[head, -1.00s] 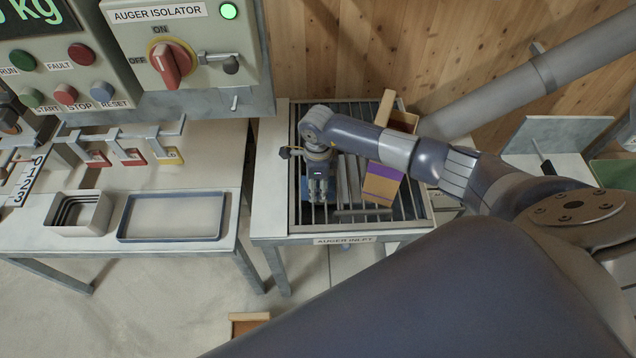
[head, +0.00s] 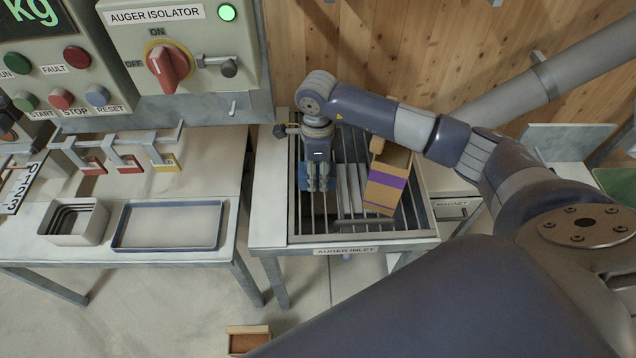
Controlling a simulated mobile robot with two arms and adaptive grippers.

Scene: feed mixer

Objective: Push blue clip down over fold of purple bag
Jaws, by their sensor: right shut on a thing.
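A brown paper bag with a purple band (head: 385,188) stands on the right part of the auger inlet grate (head: 292,205), its top open or folded back; the fold is too small to read. My right gripper (head: 318,187) points down over the left part of the grate, apart from the bag and to its left. It is shut on a blue thing, seemingly the blue clip (head: 303,178), mostly hidden by the fingers. My left gripper is not in view.
Left of the inlet, a bench holds a blue-rimmed tray (head: 170,227) and a nested bin (head: 73,222). The isolator panel (head: 180,55) stands behind it. A sloping grey pipe (head: 545,85) runs behind my right arm. A small wooden box (head: 249,341) lies below on the floor.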

